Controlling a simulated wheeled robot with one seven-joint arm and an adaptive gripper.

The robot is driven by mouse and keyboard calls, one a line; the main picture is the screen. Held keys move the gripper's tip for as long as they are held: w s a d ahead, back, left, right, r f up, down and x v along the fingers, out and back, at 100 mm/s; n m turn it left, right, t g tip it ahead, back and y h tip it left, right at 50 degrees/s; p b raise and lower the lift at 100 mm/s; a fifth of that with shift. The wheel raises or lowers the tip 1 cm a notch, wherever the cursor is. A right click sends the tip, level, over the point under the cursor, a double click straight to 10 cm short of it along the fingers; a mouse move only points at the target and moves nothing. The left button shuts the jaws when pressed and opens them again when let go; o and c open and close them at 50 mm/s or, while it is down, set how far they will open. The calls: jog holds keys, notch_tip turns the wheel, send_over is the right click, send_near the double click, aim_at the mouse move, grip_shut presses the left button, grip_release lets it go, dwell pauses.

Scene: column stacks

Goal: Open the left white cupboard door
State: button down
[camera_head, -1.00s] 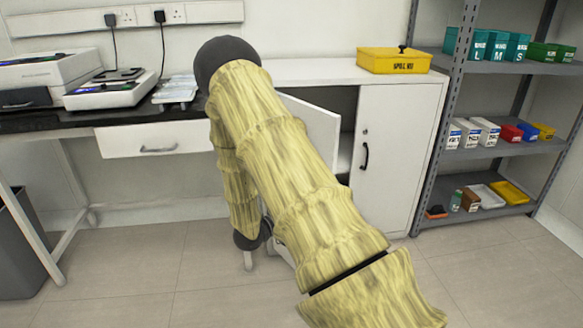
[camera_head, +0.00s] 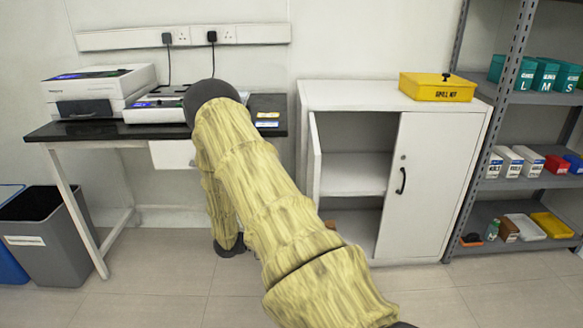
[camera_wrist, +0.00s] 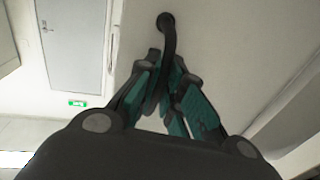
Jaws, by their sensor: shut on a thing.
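The white cupboard (camera_head: 361,97) stands at centre right in the head view. The right door (camera_head: 428,180) is closed, with a black handle (camera_head: 401,181). In the wrist view my gripper (camera_wrist: 167,92) has its teal-padded fingers closed around a curved black handle (camera_wrist: 167,40) on a pale door panel (camera_wrist: 235,45). My gripper and the left door's handle do not show in the head view.
A yellow box (camera_head: 437,88) sits on the cupboard top. A grey metal rack (camera_head: 511,95) stands close at the right. A black-topped bench (camera_head: 80,132) with instruments is at the left, and a grey bin (camera_head: 45,240) stands below. Open floor (camera_head: 150,300) lies in front.

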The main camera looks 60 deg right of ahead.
jog(key=shift+w+d+r, duration=0.1)
jog(key=shift+w+d, duration=0.05)
jog(key=shift+w, duration=0.1)
jog(key=c, duration=1.5)
grip_release()
jog(key=v, duration=1.2)
